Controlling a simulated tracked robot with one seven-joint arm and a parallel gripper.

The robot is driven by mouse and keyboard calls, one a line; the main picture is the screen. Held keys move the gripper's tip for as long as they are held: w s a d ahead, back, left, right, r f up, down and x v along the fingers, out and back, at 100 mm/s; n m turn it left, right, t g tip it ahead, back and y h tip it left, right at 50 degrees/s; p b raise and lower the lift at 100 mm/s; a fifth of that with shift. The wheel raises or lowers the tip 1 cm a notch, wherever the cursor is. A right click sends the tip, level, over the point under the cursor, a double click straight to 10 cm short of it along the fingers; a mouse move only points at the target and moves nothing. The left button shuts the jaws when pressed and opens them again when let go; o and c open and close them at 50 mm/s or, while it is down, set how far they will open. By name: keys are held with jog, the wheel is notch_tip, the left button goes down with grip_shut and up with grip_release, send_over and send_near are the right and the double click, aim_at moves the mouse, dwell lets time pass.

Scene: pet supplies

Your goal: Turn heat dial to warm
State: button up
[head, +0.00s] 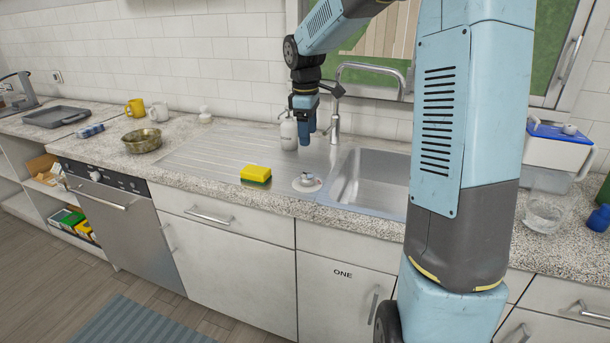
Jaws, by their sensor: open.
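A small round white disc with a raised grey knob (306,182) sits on the front edge of the steel sink, between the drainboard and the basin. It looks like the heat dial, but its markings and pointer are too small to read. My gripper (305,128) is open and empty, pointing down in front of the soap bottle. It appears above and behind the disc, apart from it.
A yellow-green sponge (256,173) lies left of the disc. A white soap bottle (289,134) and a tall faucet (337,105) stand behind. The sink basin (370,180) is right. A brass bowl (142,141) is far left. The drainboard (220,155) is mostly clear.

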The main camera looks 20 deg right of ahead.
jog(key=n, duration=0.2)
send_over(306, 175)
notch_tip(306, 175, down, 4)
jog(key=r, duration=0.1)
jog(key=shift+g+y, duration=0.3)
jog(key=shift+y, duration=0.1)
notch_tip(306, 175, down, 14)
jog(key=shift+w+f, duration=0.1)
jog(key=c, duration=1)
